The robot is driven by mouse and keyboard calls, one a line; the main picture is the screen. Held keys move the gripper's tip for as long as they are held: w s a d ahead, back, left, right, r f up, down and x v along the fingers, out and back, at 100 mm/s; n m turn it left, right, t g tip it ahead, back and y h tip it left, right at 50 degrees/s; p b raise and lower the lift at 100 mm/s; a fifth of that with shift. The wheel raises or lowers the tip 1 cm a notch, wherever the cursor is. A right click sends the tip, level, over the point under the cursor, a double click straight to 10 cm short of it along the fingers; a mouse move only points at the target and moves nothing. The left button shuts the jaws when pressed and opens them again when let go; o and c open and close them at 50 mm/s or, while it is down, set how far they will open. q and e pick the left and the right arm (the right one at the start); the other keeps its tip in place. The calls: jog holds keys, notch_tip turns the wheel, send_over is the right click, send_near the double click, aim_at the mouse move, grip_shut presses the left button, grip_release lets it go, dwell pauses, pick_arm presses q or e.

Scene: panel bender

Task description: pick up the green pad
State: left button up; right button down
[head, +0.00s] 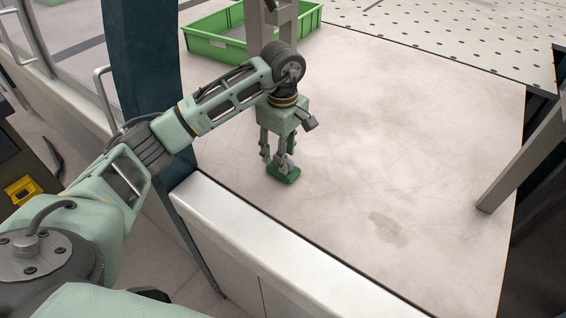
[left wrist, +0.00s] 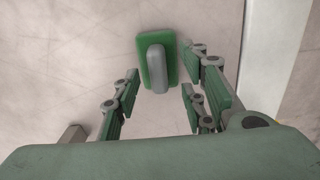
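The green pad (head: 284,174) lies on the pale work table (head: 400,130), near its front edge. In the left wrist view the pad (left wrist: 168,72) is a green rectangle with a rounded grey grip along its middle. My left gripper (head: 277,160) points down right over the pad in the head view. In the left wrist view its fingers (left wrist: 158,95) are spread apart, with the pad's grey grip in line with the gap and clear space on both sides. I cannot tell how far the fingertips are above the pad. My right gripper is not in view.
A green crate (head: 215,47) stands at the back left of the table, behind my left arm. A grey post (head: 525,155) rises at the right. A dark upright column (head: 145,50) stands left. The table right of the pad is clear, with a pale stain (head: 386,227).

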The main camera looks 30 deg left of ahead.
pick_arm(q)
jog(key=shift+w+f, duration=0.1)
jog(key=shift+f, duration=1.15)
grip_shut()
